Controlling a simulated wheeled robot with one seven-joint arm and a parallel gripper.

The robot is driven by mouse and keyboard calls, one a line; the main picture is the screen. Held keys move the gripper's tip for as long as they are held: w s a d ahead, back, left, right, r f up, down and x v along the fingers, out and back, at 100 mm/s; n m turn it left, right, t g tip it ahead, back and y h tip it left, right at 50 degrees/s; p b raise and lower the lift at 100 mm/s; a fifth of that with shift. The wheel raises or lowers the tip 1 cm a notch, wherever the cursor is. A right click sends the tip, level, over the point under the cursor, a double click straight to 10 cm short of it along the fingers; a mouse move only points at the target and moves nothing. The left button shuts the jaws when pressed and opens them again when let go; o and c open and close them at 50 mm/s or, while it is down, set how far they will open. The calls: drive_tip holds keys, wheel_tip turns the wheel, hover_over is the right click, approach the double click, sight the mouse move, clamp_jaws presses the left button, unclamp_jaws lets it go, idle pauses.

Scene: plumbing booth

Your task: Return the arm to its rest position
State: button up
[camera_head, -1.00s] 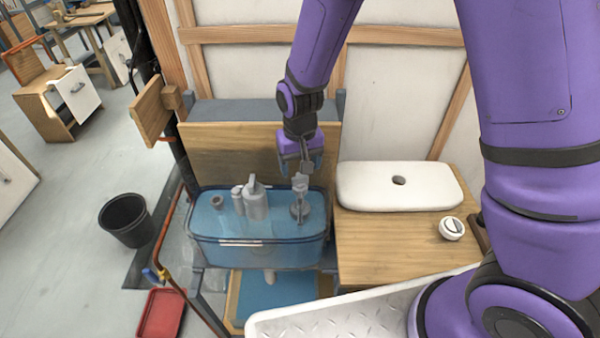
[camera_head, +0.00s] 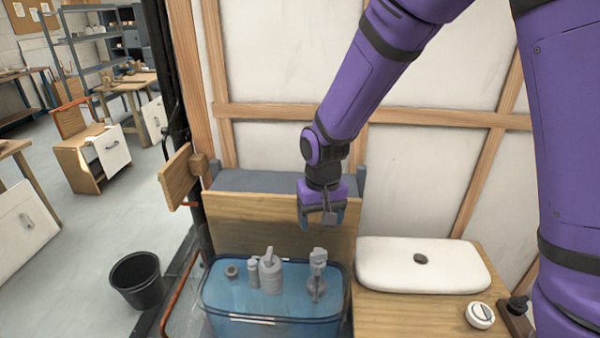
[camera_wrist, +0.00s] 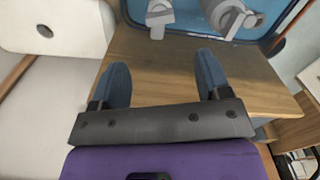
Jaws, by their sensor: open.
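My purple arm reaches down from the upper right in the head view. My gripper (camera_head: 321,218) hangs in front of the upright wooden board (camera_head: 240,222), above and behind the blue water-filled tank (camera_head: 235,318). In the wrist view its two blue fingers (camera_wrist: 162,82) are wide apart with nothing between them. Grey fittings stand in the tank: a valve-like part (camera_head: 316,275) at the right, a bottle-shaped part (camera_head: 270,272) in the middle, and a small ring (camera_head: 231,271) at the left. The gripper touches none of them.
A white tank lid (camera_head: 420,266) lies on the wooden counter (camera_head: 395,312) at the right, with a round white-rimmed knob (camera_head: 480,315) in front. A black bucket (camera_head: 138,281) stands on the floor at left. A small wooden panel (camera_head: 176,178) juts out left of the board.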

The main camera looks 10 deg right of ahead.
drive_tip(key=s+d+r+m+t, duration=0.1)
drive_tip(key=s+d+r+t, duration=0.1)
drive_tip(key=s+d+r, duration=0.7)
drive_tip(key=s+d+r+t, duration=0.25)
drive_tip(key=d+r, duration=0.45)
drive_tip(key=r, duration=0.5)
drive_tip(key=s+d+r, duration=0.3)
drive_tip(key=s, duration=0.6)
drive_tip(key=shift+s+d+t, duration=0.2)
drive_tip(key=shift+d+t, duration=0.15)
drive_tip(key=shift+d, duration=0.05)
